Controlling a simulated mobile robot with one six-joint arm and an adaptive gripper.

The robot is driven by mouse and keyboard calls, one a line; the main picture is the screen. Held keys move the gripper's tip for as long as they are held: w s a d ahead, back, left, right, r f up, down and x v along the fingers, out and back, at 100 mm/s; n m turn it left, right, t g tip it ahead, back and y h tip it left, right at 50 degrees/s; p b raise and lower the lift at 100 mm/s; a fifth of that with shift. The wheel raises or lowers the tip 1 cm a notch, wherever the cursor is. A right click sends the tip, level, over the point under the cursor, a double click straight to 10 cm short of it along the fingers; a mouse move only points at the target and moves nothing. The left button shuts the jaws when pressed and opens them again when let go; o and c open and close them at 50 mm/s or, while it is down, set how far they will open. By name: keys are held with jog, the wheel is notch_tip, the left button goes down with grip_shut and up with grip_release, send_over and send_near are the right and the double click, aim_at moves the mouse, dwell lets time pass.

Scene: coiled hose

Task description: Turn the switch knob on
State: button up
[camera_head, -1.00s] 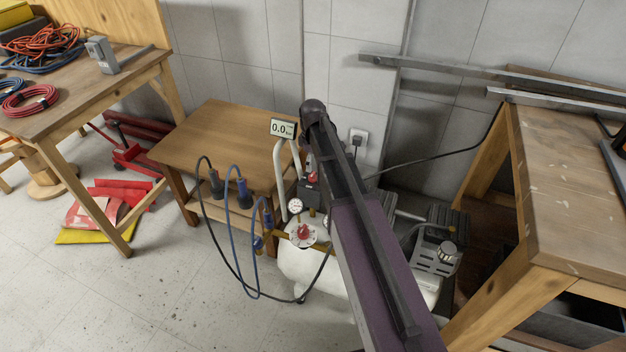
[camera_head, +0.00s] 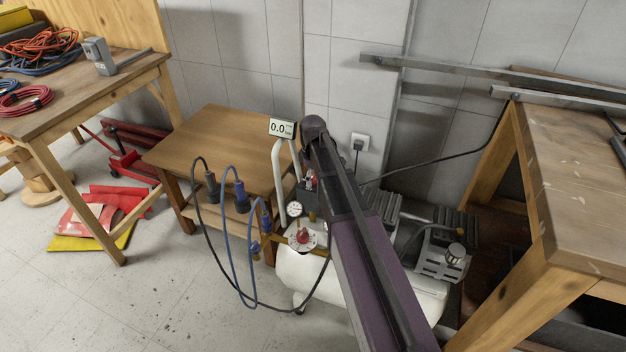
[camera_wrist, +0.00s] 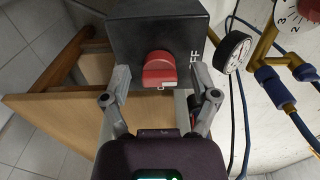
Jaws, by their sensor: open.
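In the wrist view the red switch knob (camera_wrist: 160,68) sits on the face of a dark box (camera_wrist: 155,22). White letters, "FF" visible, are printed on the box just right of the knob. My gripper (camera_wrist: 160,76) is open, with one finger on the left of the knob and one on the right. Gaps show between the fingers and the knob, and I see no contact.
A white compressor tank (camera_head: 300,268) stands below, with a pressure gauge (camera_wrist: 235,51) and brass fittings close right of the box. Blue and black hoses loop at its left. A small wooden table (camera_head: 215,140) stands left, a workbench (camera_head: 575,180) right.

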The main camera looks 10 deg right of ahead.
grip_shut()
dwell(0.3)
jog(key=shift+m, duration=0.4)
jog(key=m, duration=0.3)
jog(key=shift+s, duration=0.1)
jog(key=m, duration=0.4)
jog(key=shift+m, duration=0.4)
jog(key=m, duration=0.9)
jog(key=shift+m, duration=0.3)
